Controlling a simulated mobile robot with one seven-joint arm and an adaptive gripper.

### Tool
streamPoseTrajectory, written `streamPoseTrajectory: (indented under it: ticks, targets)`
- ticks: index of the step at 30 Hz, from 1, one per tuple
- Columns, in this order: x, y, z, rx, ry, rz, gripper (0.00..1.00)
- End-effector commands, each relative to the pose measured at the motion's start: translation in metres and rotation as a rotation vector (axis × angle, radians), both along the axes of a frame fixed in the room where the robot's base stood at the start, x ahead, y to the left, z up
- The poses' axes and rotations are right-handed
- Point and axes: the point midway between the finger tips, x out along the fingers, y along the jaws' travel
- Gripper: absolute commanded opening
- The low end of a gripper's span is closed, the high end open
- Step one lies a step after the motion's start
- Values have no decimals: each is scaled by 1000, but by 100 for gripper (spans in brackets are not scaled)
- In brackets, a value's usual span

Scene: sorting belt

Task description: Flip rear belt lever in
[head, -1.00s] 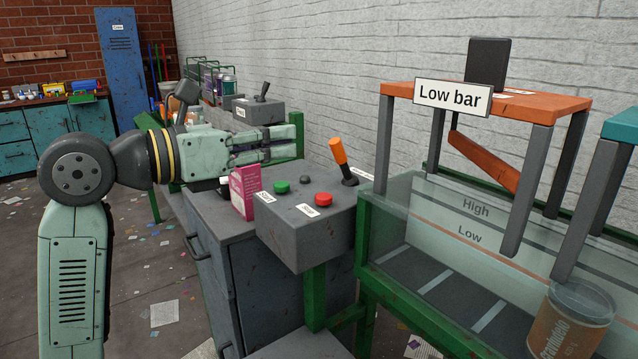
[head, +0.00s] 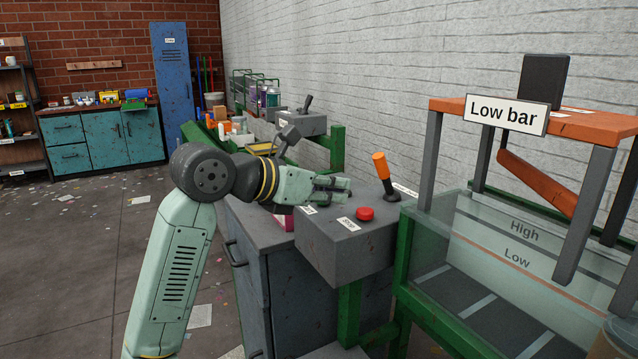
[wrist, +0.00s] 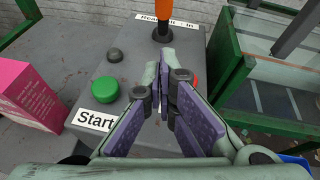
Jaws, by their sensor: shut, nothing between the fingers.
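The orange-handled lever (head: 383,172) stands on top of the grey control box (head: 338,264), leaning a little left in the head view. Its handle (wrist: 165,9) also shows at the top of the wrist view, cut off by the frame. A white label (wrist: 182,22) beside its base reads partly "Rea… in"; the lever hides the middle. My gripper (head: 347,189) is shut and empty over the box, left of the lever in the head view. In the wrist view my fingertips (wrist: 165,64) point toward the lever base and look apart from it.
The Low bar frame (head: 505,113) and glass-sided belt are to the right. Another lever (head: 307,104) is farther back.

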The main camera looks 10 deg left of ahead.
Motion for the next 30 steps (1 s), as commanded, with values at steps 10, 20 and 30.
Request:
streamPoseTrajectory:
  ticks: [10,20,30]
  targets:
    - [42,-41,0,-1,0,-2,0]
    - [51,-48,4,-1,0,1,0]
    - [51,-48,7,7,5,1,0]
